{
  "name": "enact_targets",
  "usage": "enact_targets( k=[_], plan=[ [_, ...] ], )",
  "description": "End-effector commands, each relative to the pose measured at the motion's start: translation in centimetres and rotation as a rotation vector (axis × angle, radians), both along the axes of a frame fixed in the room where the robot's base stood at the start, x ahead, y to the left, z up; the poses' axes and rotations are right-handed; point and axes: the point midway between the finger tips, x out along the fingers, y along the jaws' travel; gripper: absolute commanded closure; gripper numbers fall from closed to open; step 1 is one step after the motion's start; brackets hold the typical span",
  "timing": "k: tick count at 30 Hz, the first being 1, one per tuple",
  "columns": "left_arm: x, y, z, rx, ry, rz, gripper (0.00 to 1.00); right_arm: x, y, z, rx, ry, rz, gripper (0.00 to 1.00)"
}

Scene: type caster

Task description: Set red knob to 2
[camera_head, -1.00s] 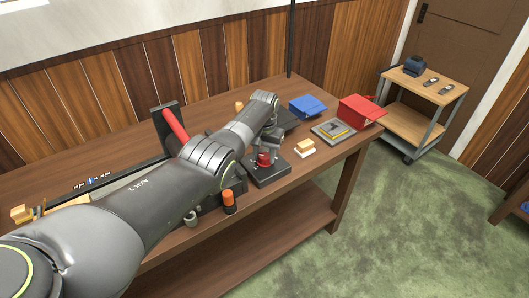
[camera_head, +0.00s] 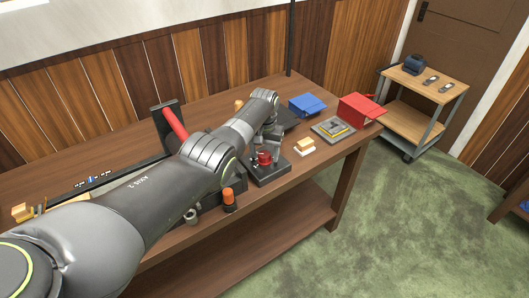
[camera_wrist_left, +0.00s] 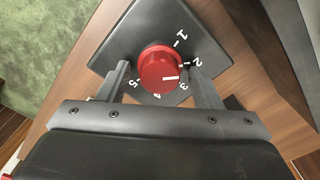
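The red knob (camera_wrist_left: 159,70) stands on a dark square plate (camera_wrist_left: 128,45) with white numbers 1 to 5. In the left wrist view its white pointer mark lies close to the 3, on the side toward the 2. In the head view the knob (camera_head: 264,158) shows on its dark base (camera_head: 270,174) near the table's front edge. My left gripper (camera_wrist_left: 162,82) has its two fingers spread on either side of the knob, with visible gaps. In the head view the left gripper (camera_head: 270,143) is just behind and above the knob. My right gripper is not in view.
On the table (camera_head: 330,160), a yellow-and-white block (camera_head: 304,146), a grey tray-like piece (camera_head: 332,129), a blue box (camera_head: 307,105) and a red box (camera_head: 361,108) lie to the right. An orange-topped cylinder (camera_head: 228,197) stands to the left of the knob's base.

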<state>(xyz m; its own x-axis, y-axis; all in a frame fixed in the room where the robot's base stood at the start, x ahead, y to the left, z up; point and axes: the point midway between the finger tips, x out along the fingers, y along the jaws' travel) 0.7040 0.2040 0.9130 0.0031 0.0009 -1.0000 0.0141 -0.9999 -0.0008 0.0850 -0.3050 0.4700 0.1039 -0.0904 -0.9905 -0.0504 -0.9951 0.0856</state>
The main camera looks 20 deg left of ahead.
Motion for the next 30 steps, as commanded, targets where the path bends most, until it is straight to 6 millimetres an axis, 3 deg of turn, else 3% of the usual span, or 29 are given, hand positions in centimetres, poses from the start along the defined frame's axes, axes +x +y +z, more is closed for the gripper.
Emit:
enact_targets(
  k=[7,11,19,30],
  plan=[
    [0.0,0.0,0.2,-0.001,0.001,-0.001,0.41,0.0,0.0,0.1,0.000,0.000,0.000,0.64],
    [0.0,0.0,1.4,-0.001,-0.001,-0.001,0.41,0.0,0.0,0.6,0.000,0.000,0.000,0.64],
    [0.0,0.0,6.3,-0.001,-0.003,-0.001,0.41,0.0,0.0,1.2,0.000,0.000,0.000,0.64],
    [0.0,0.0,14.6,0.000,-0.003,0.000,0.41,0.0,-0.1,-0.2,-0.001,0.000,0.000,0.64]
  ],
)
